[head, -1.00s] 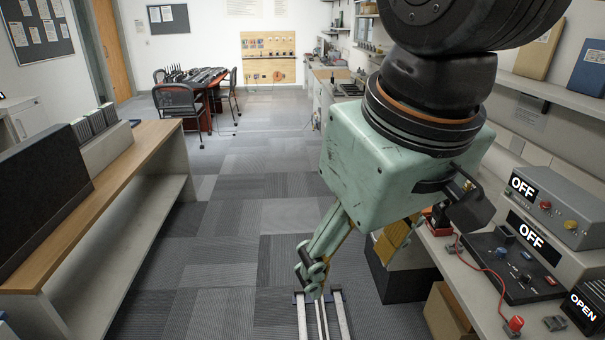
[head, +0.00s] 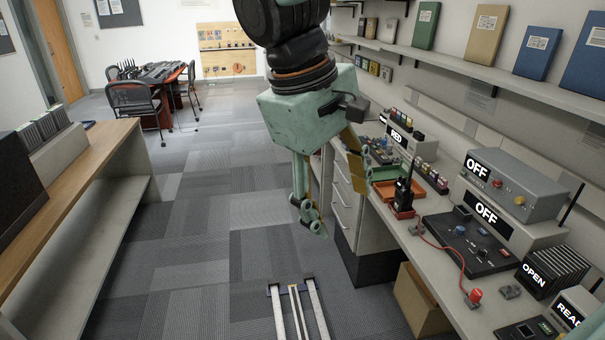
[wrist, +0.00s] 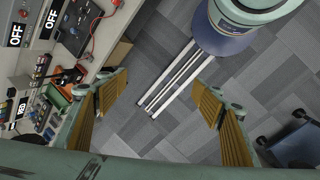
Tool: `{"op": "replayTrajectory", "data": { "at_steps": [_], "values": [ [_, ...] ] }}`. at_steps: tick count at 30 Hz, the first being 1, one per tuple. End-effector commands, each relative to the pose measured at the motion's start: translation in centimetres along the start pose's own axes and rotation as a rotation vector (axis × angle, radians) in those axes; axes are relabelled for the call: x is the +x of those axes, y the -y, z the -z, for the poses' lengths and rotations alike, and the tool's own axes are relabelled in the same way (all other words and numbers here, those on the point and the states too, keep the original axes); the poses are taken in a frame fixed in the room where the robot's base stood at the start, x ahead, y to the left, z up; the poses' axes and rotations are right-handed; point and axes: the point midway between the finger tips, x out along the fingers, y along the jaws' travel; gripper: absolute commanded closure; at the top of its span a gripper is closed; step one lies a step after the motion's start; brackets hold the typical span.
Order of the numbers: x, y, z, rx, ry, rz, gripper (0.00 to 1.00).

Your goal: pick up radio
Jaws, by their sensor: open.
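A black handheld radio (head: 403,191) with a thin antenna stands upright on the right-hand bench, in or at a small red-orange tray (head: 391,207). My gripper (head: 342,196) is open and empty. It hangs over the aisle at the bench's front edge, left of the radio and apart from it. In the wrist view only floor and rails show between the fingers of my gripper (wrist: 160,92).
The bench (head: 425,240) also holds a black control panel (head: 470,242) with a red cable, grey boxes reading OFF, and a green tray (head: 385,173). Shelves (head: 480,68) run above. A cardboard box (head: 420,300) sits below.

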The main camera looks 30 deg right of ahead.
Motion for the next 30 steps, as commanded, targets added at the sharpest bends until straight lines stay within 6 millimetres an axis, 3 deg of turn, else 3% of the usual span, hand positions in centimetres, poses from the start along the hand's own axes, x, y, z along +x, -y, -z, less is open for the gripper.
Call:
{"op": "replayTrajectory", "data": {
  "at_steps": [30],
  "values": [
    [6.2, -13.0, 7.2, -0.226, 0.383, -0.195, 0.39]
  ]
}}
